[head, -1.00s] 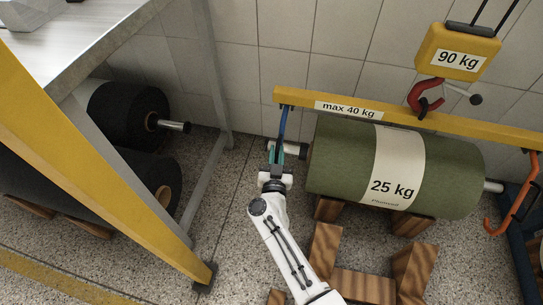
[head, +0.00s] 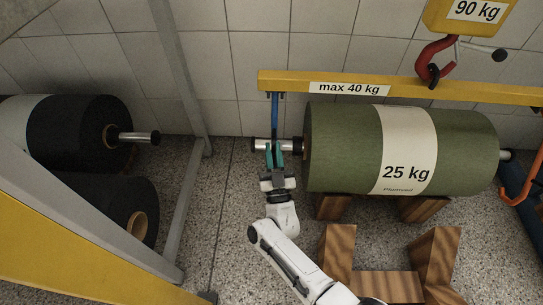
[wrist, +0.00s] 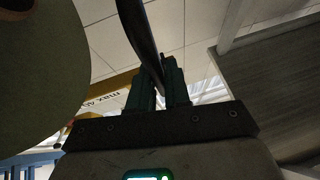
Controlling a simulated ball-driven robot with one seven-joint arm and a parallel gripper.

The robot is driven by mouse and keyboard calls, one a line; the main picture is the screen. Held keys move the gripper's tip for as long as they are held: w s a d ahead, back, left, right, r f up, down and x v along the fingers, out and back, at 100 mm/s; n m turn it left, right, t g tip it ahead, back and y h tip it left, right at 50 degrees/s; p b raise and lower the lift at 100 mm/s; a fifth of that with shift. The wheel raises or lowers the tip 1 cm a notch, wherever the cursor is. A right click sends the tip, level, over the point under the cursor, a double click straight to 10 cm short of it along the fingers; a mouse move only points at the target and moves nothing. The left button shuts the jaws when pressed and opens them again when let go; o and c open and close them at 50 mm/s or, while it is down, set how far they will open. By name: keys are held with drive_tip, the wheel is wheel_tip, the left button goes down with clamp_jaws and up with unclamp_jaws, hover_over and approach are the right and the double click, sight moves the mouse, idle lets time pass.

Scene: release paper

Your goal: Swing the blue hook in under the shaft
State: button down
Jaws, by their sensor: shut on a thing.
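The blue hook (head: 275,108) hangs from the left end of the yellow beam (head: 283,82), marked "max 40 kg". My gripper (head: 274,152) is shut on the blue hook, low on its length; in the wrist view the hook shows as a dark bar between the fingers (wrist: 160,82). The shaft (head: 293,146) sticks out of the left end of the green roll (head: 343,145), labelled 25 kg. In the head view the gripper overlaps the shaft's left end. The hook's lower end is hidden by the fingers, so I cannot tell whether it is under the shaft.
The roll rests on wooden blocks (head: 332,206). An orange hook (head: 527,185) hangs at the right end. A red crane hook (head: 430,60) under the 90 kg block (head: 480,12) meets the beam.

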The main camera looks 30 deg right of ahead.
drive_tip(key=shift+w+d+f, duration=0.1)
drive_tip(key=shift+w+f, duration=0.15)
idle(0.4)
drive_tip(key=c, duration=1.2)
unclamp_jaws()
drive_tip(key=shift+o, duration=0.2)
drive_tip(key=p+v, duration=0.1)
drive_tip(key=v, duration=0.9)
drive_tip(key=shift+s+f, duration=0.25)
drive_tip(key=shift+f, duration=0.1)
